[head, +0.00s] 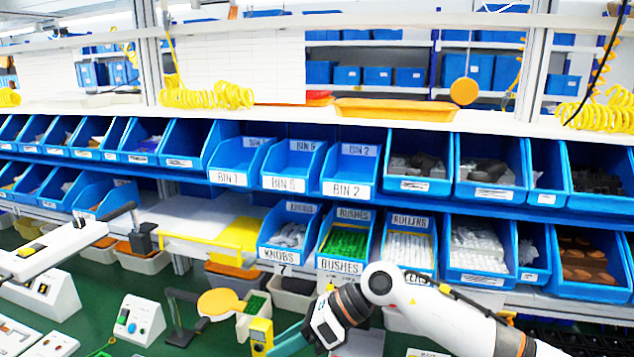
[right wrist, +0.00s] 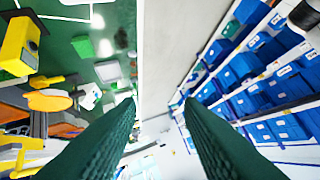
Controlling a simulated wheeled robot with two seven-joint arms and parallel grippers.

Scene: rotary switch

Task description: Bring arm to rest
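My right arm (head: 440,310) reaches in from the lower right in the head view. Its gripper (head: 285,343) points left, low over the green bench, beside a small yellow box (head: 261,333). Whether the gripper touches the box is unclear in this view. In the right wrist view the two dark green fingers of the gripper (right wrist: 160,105) are spread apart with nothing between them. The yellow box also shows at the upper left of that view (right wrist: 20,45), apart from the fingers. My left gripper is not in view.
Two rows of blue bins (head: 350,168) stand behind the arm. The nearest, labelled for knobs (head: 290,238), bushes (head: 343,242) and rollers (head: 407,245), hold parts. An orange disc (head: 221,303) and a button box (head: 140,320) stand left of the gripper. Green bench (head: 95,300) shows between fixtures.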

